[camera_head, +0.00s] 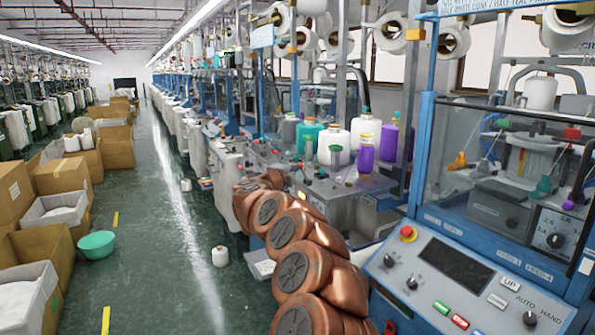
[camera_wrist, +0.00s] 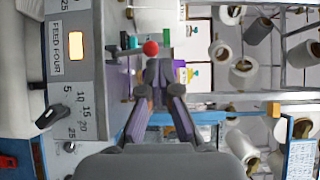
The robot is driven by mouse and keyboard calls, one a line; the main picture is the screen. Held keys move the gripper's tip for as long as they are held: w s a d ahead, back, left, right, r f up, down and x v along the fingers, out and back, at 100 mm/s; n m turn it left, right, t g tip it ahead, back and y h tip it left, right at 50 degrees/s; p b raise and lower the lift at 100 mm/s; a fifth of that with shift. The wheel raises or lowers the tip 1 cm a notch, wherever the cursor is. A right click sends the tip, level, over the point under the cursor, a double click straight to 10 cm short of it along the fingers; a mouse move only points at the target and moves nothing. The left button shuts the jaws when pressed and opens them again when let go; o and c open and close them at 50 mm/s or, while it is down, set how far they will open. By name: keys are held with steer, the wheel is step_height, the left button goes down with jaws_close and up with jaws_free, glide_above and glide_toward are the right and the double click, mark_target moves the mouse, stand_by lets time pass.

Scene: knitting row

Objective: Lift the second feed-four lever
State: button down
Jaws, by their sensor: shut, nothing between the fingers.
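In the wrist view, my gripper (camera_wrist: 158,72) is shut with nothing between its fingers. A round red knob (camera_wrist: 150,48) shows just beyond the fingertips; I cannot tell whether they touch. A "FEED FOUR" label (camera_wrist: 57,50) is on the grey panel at the left, beside a lit yellow-orange window (camera_wrist: 76,45). A black pointer knob (camera_wrist: 50,115) sits by a numbered scale below. In the head view, my copper-coloured arm hides the gripper. I cannot tell which lever is the second feed-four lever.
Yarn cones (camera_head: 365,135) stand on the machine behind my arm. A blue-framed machine with a control panel (camera_head: 455,275) is close on the right. A white cone (camera_head: 220,256) and a green basin (camera_head: 96,244) are on the floor. The aisle (camera_head: 165,280) is mostly clear.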

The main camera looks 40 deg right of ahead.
steer(key=r+b+v, duration=0.1)
steer(key=b+v, duration=0.2)
steer(key=v, duration=0.7)
steer(key=shift+s+a+r, duration=0.15)
steer(key=shift+s+a, duration=0.1)
steer(key=shift+r, duration=0.1)
